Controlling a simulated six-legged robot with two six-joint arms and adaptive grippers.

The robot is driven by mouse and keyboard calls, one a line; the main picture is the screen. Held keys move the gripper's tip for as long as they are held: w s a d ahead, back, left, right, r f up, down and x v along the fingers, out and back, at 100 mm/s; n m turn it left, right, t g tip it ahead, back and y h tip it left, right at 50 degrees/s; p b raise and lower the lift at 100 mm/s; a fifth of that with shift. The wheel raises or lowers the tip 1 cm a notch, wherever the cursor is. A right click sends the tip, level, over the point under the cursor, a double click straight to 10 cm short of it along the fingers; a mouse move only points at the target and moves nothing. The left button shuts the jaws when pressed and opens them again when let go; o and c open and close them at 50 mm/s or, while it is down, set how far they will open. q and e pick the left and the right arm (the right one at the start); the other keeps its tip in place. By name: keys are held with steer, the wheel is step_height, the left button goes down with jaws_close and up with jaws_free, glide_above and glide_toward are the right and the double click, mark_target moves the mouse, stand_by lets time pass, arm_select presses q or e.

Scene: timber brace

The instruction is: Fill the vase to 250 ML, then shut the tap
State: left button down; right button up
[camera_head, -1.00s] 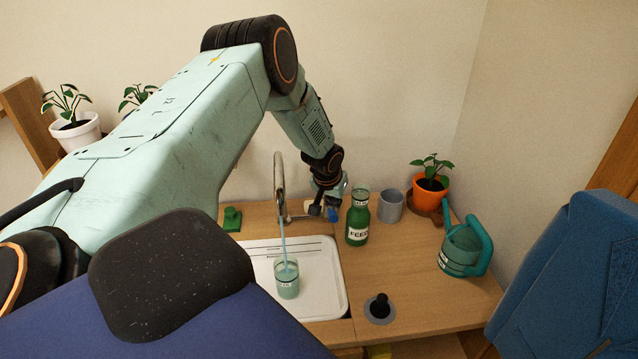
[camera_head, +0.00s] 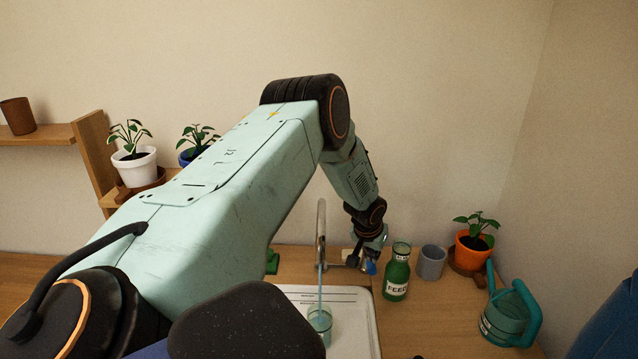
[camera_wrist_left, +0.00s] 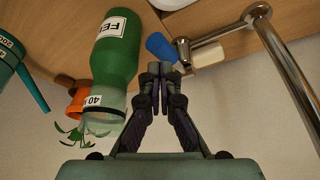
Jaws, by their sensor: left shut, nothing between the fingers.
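The vase (camera_head: 320,322) is a small clear glass on the white sink tray, upright under the tap. A thin stream of water falls from the tap spout (camera_head: 321,222) into it. The water level against its marks is too small to read, and my own body hides part of the tray. My left gripper (camera_head: 369,262) is beside the tap's blue handle. In the left wrist view its fingertips (camera_wrist_left: 160,69) are shut and empty, close to the blue handle (camera_wrist_left: 161,46); contact cannot be told. A white handle (camera_wrist_left: 208,55) is on the same tap. My right gripper is not in view.
A green FEED bottle (camera_head: 397,274) stands close right of my left gripper. Behind and beyond it are a grey cup (camera_head: 431,262), an orange plant pot (camera_head: 473,249) and a teal watering can (camera_head: 508,315). Two potted plants stand at the left.

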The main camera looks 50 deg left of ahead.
arm_select(q)
steer(key=shift+w+d+f, duration=0.1)
steer(key=shift+w, duration=0.05)
steer(key=shift+f, duration=0.25)
steer(key=shift+f+b, duration=0.3)
steer(key=shift+b, duration=0.2)
steer(key=shift+f, duration=0.25)
steer(key=shift+f+b, duration=0.15)
steer(key=shift+b, duration=0.2)
stand_by(0.4)
steer(key=shift+f, duration=0.1)
stand_by(2.7)
